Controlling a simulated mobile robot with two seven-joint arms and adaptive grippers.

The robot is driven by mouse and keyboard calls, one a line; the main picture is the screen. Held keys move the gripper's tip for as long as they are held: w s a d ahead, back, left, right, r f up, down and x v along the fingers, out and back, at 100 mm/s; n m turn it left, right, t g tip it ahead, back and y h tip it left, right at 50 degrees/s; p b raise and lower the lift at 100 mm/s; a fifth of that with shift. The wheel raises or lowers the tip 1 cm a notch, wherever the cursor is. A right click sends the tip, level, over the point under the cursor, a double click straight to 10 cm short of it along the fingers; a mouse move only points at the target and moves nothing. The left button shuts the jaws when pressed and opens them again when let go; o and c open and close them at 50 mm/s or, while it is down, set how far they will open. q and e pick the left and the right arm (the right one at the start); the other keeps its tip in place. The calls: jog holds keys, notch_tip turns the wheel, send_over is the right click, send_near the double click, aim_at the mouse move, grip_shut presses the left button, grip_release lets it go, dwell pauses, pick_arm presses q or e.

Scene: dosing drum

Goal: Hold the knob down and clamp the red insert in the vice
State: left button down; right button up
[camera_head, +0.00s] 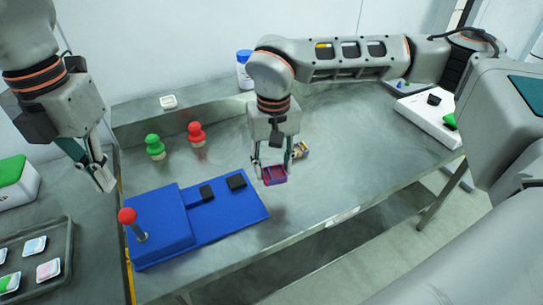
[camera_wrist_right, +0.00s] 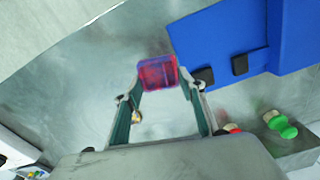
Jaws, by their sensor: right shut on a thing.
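The blue vice (camera_head: 165,222) lies on the steel table, with two black jaw blocks (camera_head: 236,182) on its right part. The red-topped knob (camera_head: 127,216) stands upright on a metal stem at its left end. My left gripper (camera_head: 97,178) hangs above and left of the knob, apart from it; whether its fingers are apart is unclear. My right gripper (camera_head: 273,173) is shut on the red insert (camera_head: 274,177), a small red and purple block held to the right of the vice. The insert also shows between the fingertips in the right wrist view (camera_wrist_right: 158,72).
A green peg (camera_head: 154,147) and a red peg (camera_head: 196,132) stand behind the vice. A white bottle (camera_head: 244,72) stands at the back. A small yellowish object (camera_head: 301,150) lies behind my right gripper. A grey tray (camera_head: 68,262) is at lower left. The table's right part is mostly clear.

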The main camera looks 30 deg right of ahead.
jog(key=w+a+r+m, duration=0.2)
jog(key=w+a+m, duration=0.1)
jog(key=a+m, duration=0.4)
jog(key=w+a+r+m, duration=0.2)
jog(key=w+a+m, duration=0.2)
jog(key=a+m, duration=0.3)
jog(key=shift+m, duration=0.8)
jog(key=shift+s+d+f, duration=0.1)
jog(key=shift+d+f, duration=0.1)
jog(key=shift+f, duration=1.2)
jog(key=shift+w+d+f, duration=0.1)
jog(key=shift+d+f, duration=0.1)
jog(key=shift+f, duration=1.2)
jog(key=shift+s+d+f, duration=0.1)
jog(key=shift+d+f, duration=0.1)
jog(key=shift+f, duration=1.2)
pick_arm(q)
jog(key=shift+f, duration=0.15)
jog(key=shift+f, duration=1)
jog(key=shift+f, duration=1.1)
